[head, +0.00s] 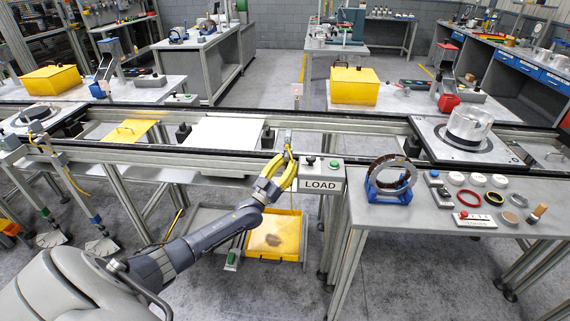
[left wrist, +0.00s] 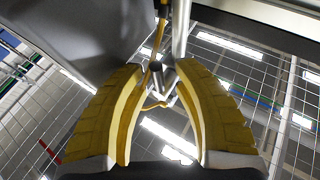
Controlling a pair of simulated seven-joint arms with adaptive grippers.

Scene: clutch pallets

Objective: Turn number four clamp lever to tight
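I cannot make out a clamp lever marked four in either view. My left gripper (head: 286,168) is at the front rail of the conveyor, just left of the LOAD box (head: 320,175). Its two yellow fingers are apart, and they also show in the left wrist view (left wrist: 158,78). A silver metal fitting (left wrist: 167,92) with a yellow cable appears between or just beyond the fingers. A thin metal post (head: 289,138) rises above the fingertips in the head view. I cannot tell whether the fingers touch it. My right gripper is not in view.
A side table (head: 385,222) at right holds a ring on a blue stand (head: 389,182) and several small parts. A yellow tray (head: 274,238) sits below the conveyor. Yellow boxes (head: 354,86) stand behind.

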